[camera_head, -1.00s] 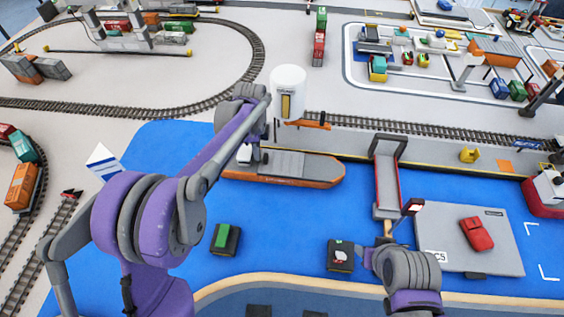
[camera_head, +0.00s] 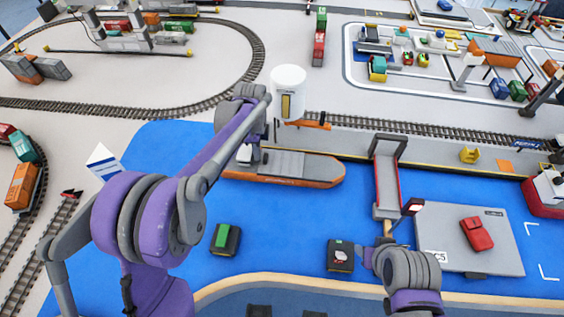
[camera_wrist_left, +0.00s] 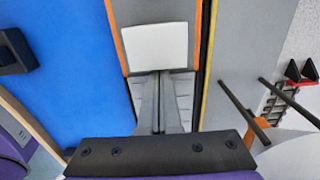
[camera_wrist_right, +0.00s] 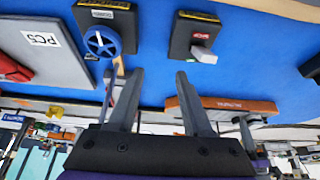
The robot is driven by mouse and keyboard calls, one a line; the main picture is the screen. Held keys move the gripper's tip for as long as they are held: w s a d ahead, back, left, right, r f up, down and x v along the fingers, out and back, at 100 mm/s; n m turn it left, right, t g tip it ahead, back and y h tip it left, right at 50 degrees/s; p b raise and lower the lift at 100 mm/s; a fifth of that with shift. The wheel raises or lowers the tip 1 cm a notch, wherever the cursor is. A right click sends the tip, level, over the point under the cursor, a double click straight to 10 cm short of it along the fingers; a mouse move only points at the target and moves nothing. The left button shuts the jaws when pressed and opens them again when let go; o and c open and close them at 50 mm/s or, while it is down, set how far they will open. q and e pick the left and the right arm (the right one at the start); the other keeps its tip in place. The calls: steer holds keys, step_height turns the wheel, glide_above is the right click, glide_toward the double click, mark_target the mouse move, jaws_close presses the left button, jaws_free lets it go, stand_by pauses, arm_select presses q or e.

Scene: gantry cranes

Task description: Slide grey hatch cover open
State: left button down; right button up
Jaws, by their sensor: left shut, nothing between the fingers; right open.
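The orange-hulled ship (camera_head: 300,180) floats beside the quay, with a white block (camera_head: 247,154) near its left end. The grey hatch cover (camera_head: 288,163) lies along its deck, right of the white block. In the left wrist view my left gripper (camera_wrist_left: 160,75) is shut and empty, pointing down over a grey ribbed part of the ship close to the white block (camera_wrist_left: 157,47). I cannot tell whether its tips touch anything. In the head view my arm hides its fingertips. My right gripper (camera_wrist_right: 157,80) is open and empty, away from the ship (camera_wrist_right: 235,104).
A white cylindrical tank (camera_head: 288,92) stands on the quay behind the ship. Two dark blocks (camera_head: 225,239) (camera_head: 340,256) sit on the blue water area in front. A grey slab (camera_head: 460,250) with a red piece (camera_head: 477,234) lies at the right. A ramp-like structure (camera_head: 387,180) stands right of the ship.

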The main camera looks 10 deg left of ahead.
mark_target(293, 164)
arm_select(q)
steer(key=shift+d, duration=0.1)
steer(key=shift+s+d, duration=0.15)
steer(key=shift+d, duration=5.95)
steer(key=shift+a, duration=0.15)
steer(key=shift+a+r, duration=0.2)
steer(key=shift+a, duration=0.3)
step_height(293, 164, up, 10)
steer(key=p, duration=0.5)
arm_select(e)
step_height(293, 164, up, 6)
steer(key=w, duration=0.2)
steer(key=shift+r, duration=0.15)
steer(key=shift+s, duration=0.15)
